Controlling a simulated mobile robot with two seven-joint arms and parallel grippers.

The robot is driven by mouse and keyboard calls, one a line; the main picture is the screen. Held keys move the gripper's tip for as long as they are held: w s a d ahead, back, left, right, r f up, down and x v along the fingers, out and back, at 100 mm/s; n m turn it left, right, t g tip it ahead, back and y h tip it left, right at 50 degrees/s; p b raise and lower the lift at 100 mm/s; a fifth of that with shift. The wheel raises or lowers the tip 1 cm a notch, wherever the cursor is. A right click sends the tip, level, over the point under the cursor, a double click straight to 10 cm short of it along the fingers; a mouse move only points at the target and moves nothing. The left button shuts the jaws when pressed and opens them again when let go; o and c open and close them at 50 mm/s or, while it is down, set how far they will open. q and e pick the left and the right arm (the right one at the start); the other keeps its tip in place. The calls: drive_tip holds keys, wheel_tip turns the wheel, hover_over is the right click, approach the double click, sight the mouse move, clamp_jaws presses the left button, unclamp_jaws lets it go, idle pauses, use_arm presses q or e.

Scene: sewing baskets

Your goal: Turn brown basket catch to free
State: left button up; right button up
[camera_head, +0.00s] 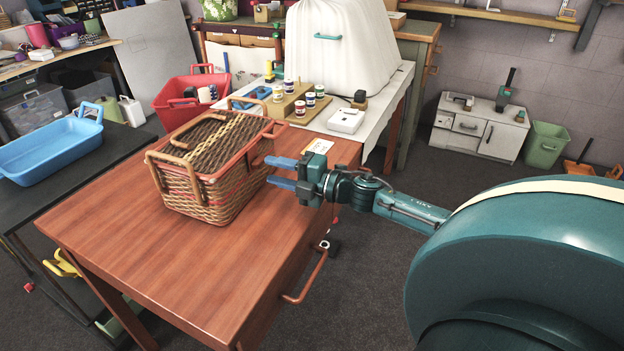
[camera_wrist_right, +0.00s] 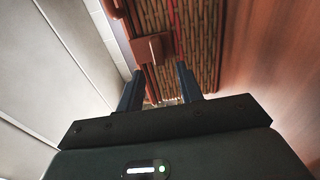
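The brown wicker basket (camera_head: 205,172) stands closed on the reddish wooden table, with a woven lid and wooden handles. My right gripper (camera_head: 269,172) is open at the basket's right side, its two blue fingers pointing at the wicker wall. In the right wrist view, a small flat brown piece (camera_wrist_right: 149,48), which looks like the catch, sits at the basket's rim. It shows just ahead of the open fingers (camera_wrist_right: 159,75), roughly between their tips and nearer the left one. I cannot tell whether a finger touches it. My left gripper is out of view.
The wooden table (camera_head: 185,262) is bare in front of the basket. A blue tray (camera_head: 52,153) is on the dark bench at left. Behind are a red basket (camera_head: 172,100), several small jars and a white box (camera_head: 345,121). A drawer handle (camera_head: 306,282) sticks out at the table's right side.

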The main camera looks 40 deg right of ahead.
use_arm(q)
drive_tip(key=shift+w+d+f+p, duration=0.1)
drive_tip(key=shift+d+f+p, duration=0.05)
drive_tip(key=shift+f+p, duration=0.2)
use_arm(e)
drive_tip(key=v, duration=0.9)
drive_tip(key=shift+s, duration=0.4)
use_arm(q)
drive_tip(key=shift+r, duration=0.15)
use_arm(e)
drive_tip(key=shift+d, duration=0.15)
